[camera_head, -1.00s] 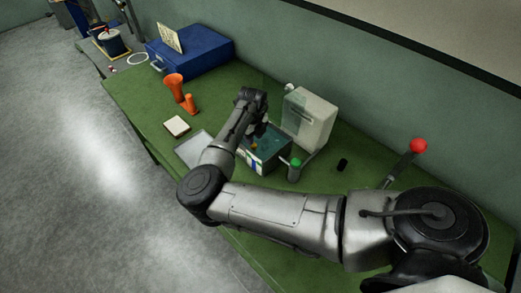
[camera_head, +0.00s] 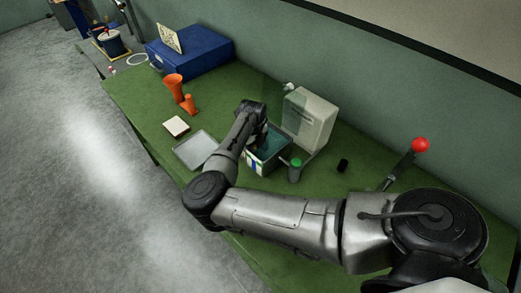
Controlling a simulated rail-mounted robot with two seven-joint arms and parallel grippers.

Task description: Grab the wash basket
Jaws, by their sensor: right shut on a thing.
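A box-shaped wash tank (camera_head: 270,164) with teal liquid and a white and blue label stands on the green bench. My right gripper (camera_head: 260,139) reaches down into the tank's open top. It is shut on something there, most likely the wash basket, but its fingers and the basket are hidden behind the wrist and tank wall. My left gripper is not in view.
A pale machine (camera_head: 310,118) stands behind the tank, with a green-capped jar (camera_head: 295,171) to its right. A red-knobbed lever (camera_head: 419,145) stands right.

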